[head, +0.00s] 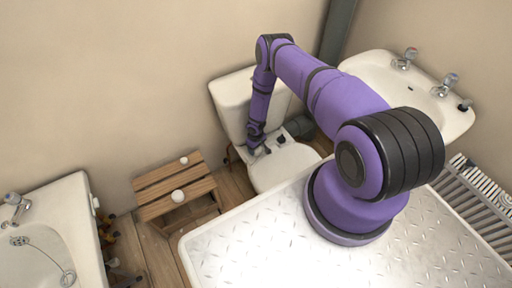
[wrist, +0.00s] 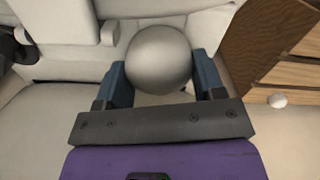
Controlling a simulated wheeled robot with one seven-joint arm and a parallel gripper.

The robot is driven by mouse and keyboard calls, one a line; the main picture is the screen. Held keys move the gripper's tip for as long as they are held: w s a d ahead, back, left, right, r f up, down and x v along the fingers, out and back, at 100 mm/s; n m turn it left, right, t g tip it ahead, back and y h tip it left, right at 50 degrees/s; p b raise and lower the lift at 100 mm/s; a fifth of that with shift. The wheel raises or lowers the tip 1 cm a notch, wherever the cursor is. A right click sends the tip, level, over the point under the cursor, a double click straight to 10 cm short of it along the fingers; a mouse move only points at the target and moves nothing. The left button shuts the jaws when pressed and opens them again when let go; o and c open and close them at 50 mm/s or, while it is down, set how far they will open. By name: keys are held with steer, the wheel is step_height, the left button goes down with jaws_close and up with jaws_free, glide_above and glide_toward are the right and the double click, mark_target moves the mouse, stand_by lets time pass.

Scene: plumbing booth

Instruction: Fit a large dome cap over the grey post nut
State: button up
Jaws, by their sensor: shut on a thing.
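My gripper (wrist: 160,78) is shut on a large grey-silver dome cap (wrist: 158,60), with one blue finger on each side of it. In the head view my gripper (head: 258,150) is small, at the back of the toilet bowl by the cistern; the cap in it cannot be made out there. The white toilet (head: 285,168) lies under the gripper. A small dark fitting (head: 281,139) stands on the toilet's back ledge, right of the gripper. I cannot clearly identify the grey post nut; the held cap and jaws hide what is directly below them.
A wooden stool (head: 160,182) stands left of the toilet with a larger white dome (head: 177,196) and a smaller one (head: 184,160) on it. The cistern (head: 232,100) is close behind the gripper.

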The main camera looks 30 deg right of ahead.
steer(key=shift+s+f, duration=0.15)
steer(key=shift+f, duration=0.05)
steer(key=shift+c, duration=0.3)
steer(key=shift+f, duration=0.15)
steer(key=shift+c, duration=0.5)
steer(key=o, duration=1.2)
step_height(320, 180, up, 11)
steer(key=shift+f, duration=0.1)
